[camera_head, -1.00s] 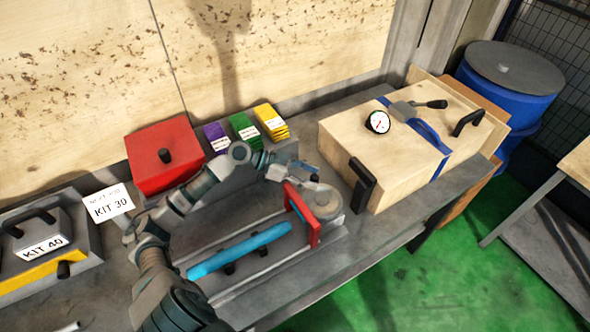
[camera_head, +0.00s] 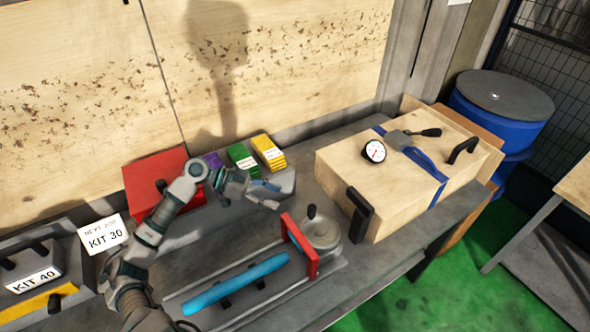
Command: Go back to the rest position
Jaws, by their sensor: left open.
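My left gripper (camera_head: 266,192) is open and appears empty. It is in the air over the back of the bench, in front of the purple, green and yellow blocks. The grinder fixture below it has a blue bar (camera_head: 236,283), a red upright plate (camera_head: 299,247) and a round grey wheel with a dark knob (camera_head: 322,231). The gripper is apart from the wheel, up and to its left. My left arm partly hides the red box (camera_head: 152,176) and the purple block (camera_head: 212,160). My right gripper is not in view.
A wooden box (camera_head: 400,190) with a dial gauge (camera_head: 374,151) and black handles stands on the right of the bench. The KIT 30 card (camera_head: 103,236) and KIT 40 case (camera_head: 35,278) are at left. Green (camera_head: 241,157) and yellow (camera_head: 268,152) blocks stand behind. Blue drums (camera_head: 503,100) are beyond.

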